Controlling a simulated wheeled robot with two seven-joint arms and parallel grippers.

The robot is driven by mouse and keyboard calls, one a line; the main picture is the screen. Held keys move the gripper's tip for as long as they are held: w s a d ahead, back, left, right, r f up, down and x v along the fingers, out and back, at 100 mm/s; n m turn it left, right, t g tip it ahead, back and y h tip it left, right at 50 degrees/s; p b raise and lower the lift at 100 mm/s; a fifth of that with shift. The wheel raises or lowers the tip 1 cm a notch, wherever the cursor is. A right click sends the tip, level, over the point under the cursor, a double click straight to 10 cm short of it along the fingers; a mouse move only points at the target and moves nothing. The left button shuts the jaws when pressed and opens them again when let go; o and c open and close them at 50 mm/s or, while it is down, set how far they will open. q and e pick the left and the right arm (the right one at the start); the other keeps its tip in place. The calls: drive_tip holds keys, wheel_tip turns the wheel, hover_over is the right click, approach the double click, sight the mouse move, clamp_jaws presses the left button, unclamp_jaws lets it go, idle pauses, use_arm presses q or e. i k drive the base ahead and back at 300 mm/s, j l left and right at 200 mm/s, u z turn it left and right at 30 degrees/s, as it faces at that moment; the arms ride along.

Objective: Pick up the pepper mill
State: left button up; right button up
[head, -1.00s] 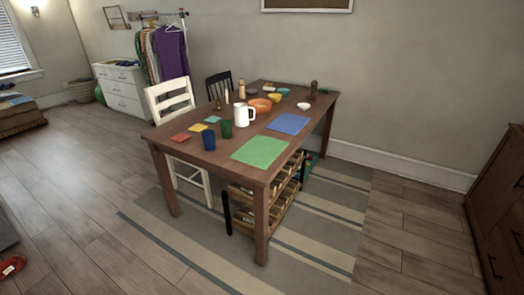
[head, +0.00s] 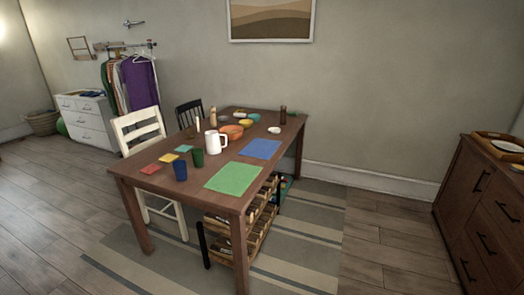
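A dark brown upright mill-like object (head: 283,115) stands near the far right edge of the wooden dining table (head: 212,196). A paler, tan upright object (head: 213,116) stands at the far left part of the table, behind the white pitcher (head: 211,143). Both are small in the head view, and I cannot tell for certain which is the pepper mill. Neither of my grippers shows in the head view.
On the table are an orange bowl (head: 231,132), a blue cup (head: 180,171), a green cup (head: 198,158), a green mat (head: 234,178) and a blue mat (head: 261,149). A white chair (head: 139,132) stands left. A wooden cabinet (head: 485,215) is right.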

sight(283, 114)
drive_tip(key=i+l, duration=0.7)
